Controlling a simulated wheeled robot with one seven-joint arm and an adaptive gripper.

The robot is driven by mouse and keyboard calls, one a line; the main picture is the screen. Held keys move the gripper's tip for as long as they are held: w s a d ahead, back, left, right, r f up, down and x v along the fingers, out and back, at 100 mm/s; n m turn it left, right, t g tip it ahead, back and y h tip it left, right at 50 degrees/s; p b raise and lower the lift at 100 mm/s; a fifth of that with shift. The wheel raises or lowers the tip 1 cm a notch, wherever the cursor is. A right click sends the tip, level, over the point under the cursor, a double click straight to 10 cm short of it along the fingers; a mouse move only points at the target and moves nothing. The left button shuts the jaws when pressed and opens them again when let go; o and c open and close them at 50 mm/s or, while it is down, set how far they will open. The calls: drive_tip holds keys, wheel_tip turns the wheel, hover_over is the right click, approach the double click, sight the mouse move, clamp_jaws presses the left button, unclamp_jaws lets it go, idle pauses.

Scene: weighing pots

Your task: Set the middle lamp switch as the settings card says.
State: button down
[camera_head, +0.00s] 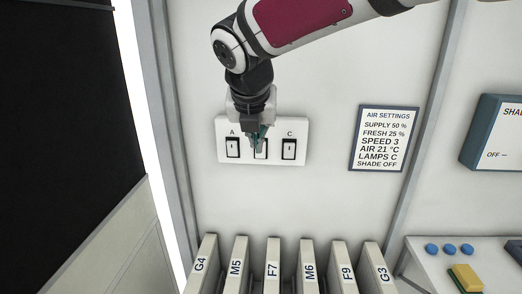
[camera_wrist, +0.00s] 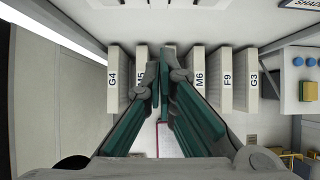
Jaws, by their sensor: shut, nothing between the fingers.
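The white switch plate (camera_head: 291,128) is on the wall in the head view, with switch A (camera_head: 232,147) at left and switch C (camera_head: 289,149) at right. The middle switch (camera_head: 261,153) is mostly covered by my gripper (camera_head: 258,143), and its letter and setting are hidden. My gripper is shut and empty, its fingertips in front of the middle switch; whether they touch it I cannot tell. In the wrist view my green-padded fingers (camera_wrist: 161,55) meet near the upper middle. The settings card (camera_head: 383,138) on the wall reads "LAMPS C" among other lines.
Below the plate stands a row of upright labelled panels, including G4 (camera_head: 200,264) and G3 (camera_head: 381,268). A blue-framed sign (camera_head: 492,133) is on the right wall. A shelf with blue knobs (camera_head: 449,248) and a yellow sponge-like block (camera_head: 467,277) is at lower right.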

sight(260, 156)
drive_tip(key=shift+f, duration=0.1)
drive_tip(key=shift+w+r+p+x, duration=0.3)
drive_tip(key=shift+w+x, duration=0.1)
drive_tip(key=shift+x, duration=1.75)
drive_tip(key=shift+w+r+p+x, duration=0.25)
drive_tip(key=shift+w+x, duration=0.15)
drive_tip(key=shift+x, duration=1.7)
drive_tip(key=shift+w+r+p+x, duration=0.3)
drive_tip(key=shift+w+x, duration=0.15)
drive_tip(key=shift+x, duration=1.7)
drive_tip(key=shift+d, duration=0.1)
